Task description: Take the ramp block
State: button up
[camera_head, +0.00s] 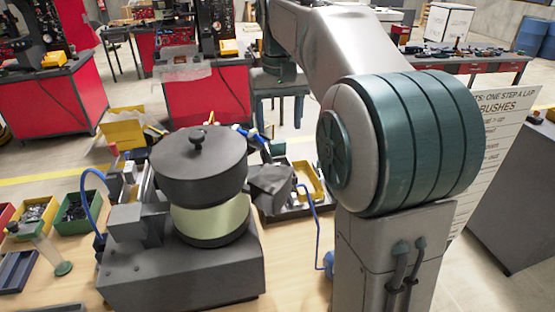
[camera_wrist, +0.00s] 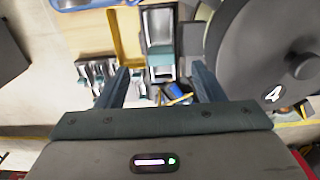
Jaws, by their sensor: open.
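My gripper is not clearly visible in the head view.
The dark feeder bowl (camera_wrist: 250,62) is close on the right in the wrist view; it also shows in the head view (camera_head: 198,172). A yellow bin (camera_wrist: 124,38) and several silvery parts (camera_wrist: 97,76) lie left of the gap. Coloured bins and a blue hose crowd the wooden bench (camera_head: 288,250).

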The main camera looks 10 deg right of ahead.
aim_at(278, 141)
notch_tip(278, 141, down, 8)
jog(key=shift+w+a+f+p, duration=0.1)
jog(key=shift+w+p, duration=0.05)
jog(key=shift+p, duration=0.25)
jog(key=c, duration=1.3)
